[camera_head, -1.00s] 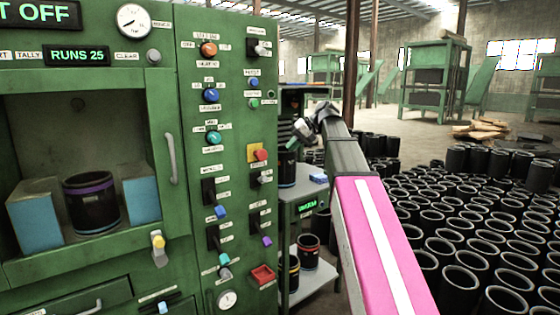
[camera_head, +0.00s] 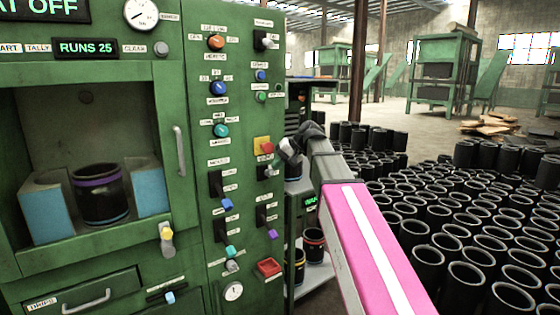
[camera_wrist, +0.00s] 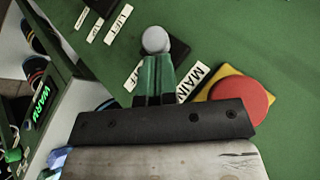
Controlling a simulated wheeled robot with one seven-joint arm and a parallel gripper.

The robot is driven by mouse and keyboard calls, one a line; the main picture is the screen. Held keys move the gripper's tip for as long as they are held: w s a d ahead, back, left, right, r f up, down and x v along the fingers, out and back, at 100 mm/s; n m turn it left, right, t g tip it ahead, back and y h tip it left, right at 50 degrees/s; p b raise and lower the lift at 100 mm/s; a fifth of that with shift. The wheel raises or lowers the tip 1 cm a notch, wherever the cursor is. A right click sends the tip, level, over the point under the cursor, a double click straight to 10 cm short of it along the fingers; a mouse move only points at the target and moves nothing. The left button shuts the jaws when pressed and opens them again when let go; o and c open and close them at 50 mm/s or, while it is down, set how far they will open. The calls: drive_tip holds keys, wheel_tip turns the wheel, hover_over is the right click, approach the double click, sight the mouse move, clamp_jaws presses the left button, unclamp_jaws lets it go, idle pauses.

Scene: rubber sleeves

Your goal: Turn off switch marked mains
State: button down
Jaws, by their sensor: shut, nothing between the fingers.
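The switch marked mains is a lever with a grey round tip (camera_wrist: 155,40) on a black plate, in the wrist view. A label reading "MAIN" (camera_wrist: 193,82) lies beside it, partly hidden by my gripper. My gripper (camera_wrist: 157,60) has green fingers, shut and empty, with their tips right at the lever's knob; I cannot tell whether they touch. In the head view the switch (camera_head: 268,172) sits below a red button on a yellow plate (camera_head: 264,146). My gripper (camera_head: 288,158) is at the panel's right edge there, its fingertips unclear.
The red button (camera_wrist: 238,102) is close to the right of my fingers in the wrist view. A "LIFT" label (camera_wrist: 118,24) lies up left. Other switches and knobs crowd the green panel (camera_head: 240,190). A grey cart (camera_head: 313,275) and many black sleeves (camera_head: 440,215) stand to the right.

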sight(273, 173)
idle(0.4)
drive_tip(key=shift+s+d+f, duration=0.1)
drive_tip(key=shift+s+f, duration=0.05)
drive_tip(key=shift+f, duration=0.05)
drive_tip(key=shift+s+f+t+y, duration=0.1)
drive_tip(key=shift+f+t+y, duration=0.05)
drive_tip(key=shift+t+y, duration=0.2)
drive_tip(key=f+t+y, duration=0.1)
drive_tip(key=f+n+y, duration=0.1)
drive_tip(key=s+f+t+y, duration=0.1)
drive_tip(key=shift+d+f+n+t, duration=0.35)
drive_tip(key=shift+d+f+n, duration=0.05)
drive_tip(key=shift+r, duration=0.15)
idle(0.4)
drive_tip(key=shift+r, duration=0.7)
drive_tip(key=shift+d+r, duration=0.1)
